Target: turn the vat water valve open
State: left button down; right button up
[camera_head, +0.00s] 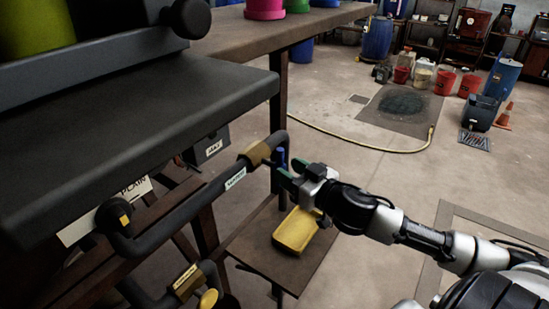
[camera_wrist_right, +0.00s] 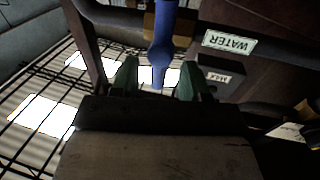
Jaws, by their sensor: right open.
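The water valve has a brass body (camera_head: 257,154) on a dark pipe, beside a white WATER label (camera_head: 236,178). Its blue handle (camera_head: 281,157) shows at the right end of the valve body, and the handle also shows in the right wrist view (camera_wrist_right: 162,38), pointing toward my gripper. My right gripper (camera_head: 289,174) is open right at the handle. In the right wrist view its two green fingers (camera_wrist_right: 158,78) stand one on each side of the handle's tip, with gaps at both sides. My left gripper is not in view.
The dark vat bench (camera_head: 140,120) is close on the left, with a second brass valve (camera_head: 186,282) lower down. A yellow object (camera_head: 295,231) lies on a low shelf below my right gripper. A hose (camera_head: 350,145) crosses the floor; open floor lies to the right.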

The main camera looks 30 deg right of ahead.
aim_at(283, 166)
jog(key=w, duration=0.2)
jog(key=w+p, duration=0.1)
jog(key=shift+w+a+r, duration=0.15)
jog(key=shift+w+a, duration=0.25)
jog(key=shift+w+a+p, duration=0.15)
jog(key=shift+w+p, duration=0.3)
jog(key=shift+w, duration=0.25)
jog(key=c, duration=0.8)
